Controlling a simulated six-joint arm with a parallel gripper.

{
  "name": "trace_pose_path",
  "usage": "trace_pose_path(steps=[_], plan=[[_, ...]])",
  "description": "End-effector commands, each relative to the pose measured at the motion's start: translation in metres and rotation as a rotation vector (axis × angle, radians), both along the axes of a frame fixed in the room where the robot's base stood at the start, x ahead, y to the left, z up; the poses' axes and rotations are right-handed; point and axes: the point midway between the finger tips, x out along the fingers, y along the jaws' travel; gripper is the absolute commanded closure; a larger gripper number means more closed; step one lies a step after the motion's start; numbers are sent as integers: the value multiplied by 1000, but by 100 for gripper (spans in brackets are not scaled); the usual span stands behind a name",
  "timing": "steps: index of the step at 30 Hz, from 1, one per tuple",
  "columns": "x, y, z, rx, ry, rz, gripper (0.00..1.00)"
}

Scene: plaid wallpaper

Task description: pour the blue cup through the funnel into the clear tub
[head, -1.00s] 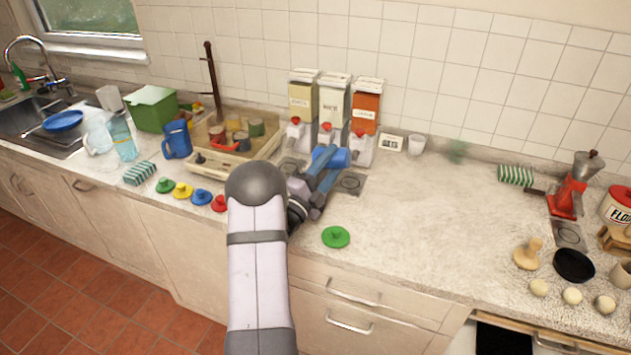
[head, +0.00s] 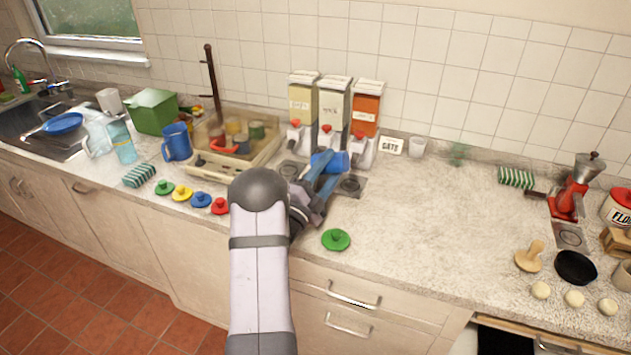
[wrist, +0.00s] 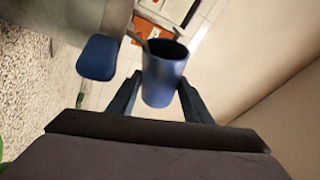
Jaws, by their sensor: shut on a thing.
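The blue cup (head: 335,161) is in front of the dispensers in the head view, partly hidden by my gripper (head: 328,176). In the wrist view the blue cup (wrist: 163,82) sits between my two dark fingers, its dark open mouth facing the top of the picture. My gripper (wrist: 157,97) is shut on it. I cannot make out the funnel.
Three dispensers (head: 333,105) stand close behind my gripper. A blue mug (head: 177,142), green box (head: 152,110) and coloured knobbed lids (head: 201,200) are left. A green lid (head: 336,240) lies in front. The counter to the right is largely clear up to the red grinder (head: 573,190).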

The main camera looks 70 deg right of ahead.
Motion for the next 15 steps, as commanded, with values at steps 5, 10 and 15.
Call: trace_pose_path(steps=[5,10,15], plan=[[1,0,-1,-2,21,0,81],[1,0,-3,-2,42,-1,81],[2,0,-4,-4,62,-1,81]])
